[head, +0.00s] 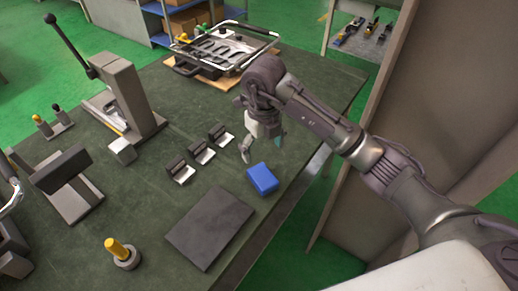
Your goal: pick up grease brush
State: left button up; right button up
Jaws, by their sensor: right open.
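A yellow handle (116,247) stands upright in a round grey pot (126,258) near the front left of the dark table; it looks like the grease brush, with its lower end hidden in the pot. My right gripper (262,149) is open and empty, pointing down above the table's right part. It is near a blue block (262,179), well to the right of and behind the yellow handle.
A dark flat plate (210,228) lies between the pot and the blue block. Several small metal blocks (201,151) stand in a row behind it. A lever press (128,95) and a grey fixture (68,182) stand at left. A framed tray (222,50) is at the back.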

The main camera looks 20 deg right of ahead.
aim_at(112, 245)
jog(key=u, duration=1)
